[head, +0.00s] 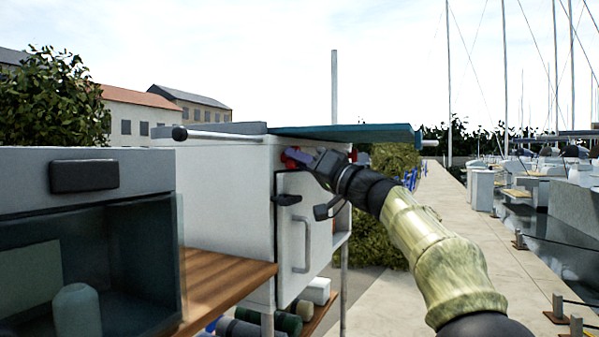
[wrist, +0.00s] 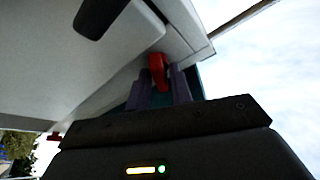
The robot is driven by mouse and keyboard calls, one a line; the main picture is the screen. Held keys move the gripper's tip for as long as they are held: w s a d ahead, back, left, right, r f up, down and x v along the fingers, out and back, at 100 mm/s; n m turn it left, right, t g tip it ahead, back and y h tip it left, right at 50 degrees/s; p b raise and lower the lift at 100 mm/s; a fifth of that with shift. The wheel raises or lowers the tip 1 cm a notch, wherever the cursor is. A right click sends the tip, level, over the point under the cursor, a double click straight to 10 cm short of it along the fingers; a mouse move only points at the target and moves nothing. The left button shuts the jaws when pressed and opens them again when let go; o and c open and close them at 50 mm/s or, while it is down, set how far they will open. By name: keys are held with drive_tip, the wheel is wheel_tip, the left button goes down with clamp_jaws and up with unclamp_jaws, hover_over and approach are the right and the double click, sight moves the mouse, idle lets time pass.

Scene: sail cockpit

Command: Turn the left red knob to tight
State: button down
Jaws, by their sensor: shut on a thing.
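The left red knob (head: 290,161) is on the upper front of the white cabinet, under its teal top. My gripper (head: 300,156) reaches it from the right, its purple fingers covering part of it. In the wrist view the red knob (wrist: 157,66) sits between the fingertips of my gripper (wrist: 160,86), which is shut on it. Whether any knob mark reads tight cannot be seen.
Below the knobs are a dark latch (head: 287,199) and a grey door handle (head: 302,240). The teal lid (head: 350,132) overhangs just above my gripper. A wooden counter (head: 225,280) and an open-fronted box (head: 90,208) stand left.

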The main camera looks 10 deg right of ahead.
drive_tip(key=shift+s+a+r+m+t+h, duration=0.15)
drive_tip(key=shift+m+h, duration=0.5)
drive_tip(key=shift+m, duration=0.65)
drive_tip(key=shift+w+d+f+m+t+h, duration=0.1)
drive_tip(key=shift+m+h, duration=0.5)
drive_tip(key=shift+m, duration=0.7)
drive_tip(key=shift+s+a+r+m+t+h, duration=0.15)
drive_tip(key=shift+m+h, duration=0.5)
drive_tip(key=shift+m, duration=0.65)
drive_tip(key=shift+w+d+f, duration=0.1)
drive_tip(key=shift+d+f, duration=0.05)
drive_tip(key=c, duration=1.4)
unclamp_jaws()
drive_tip(key=shift+c, duration=0.2)
drive_tip(key=b+v, duration=0.9)
drive_tip(key=v, duration=0.8)
drive_tip(key=shift+b, duration=0.4)
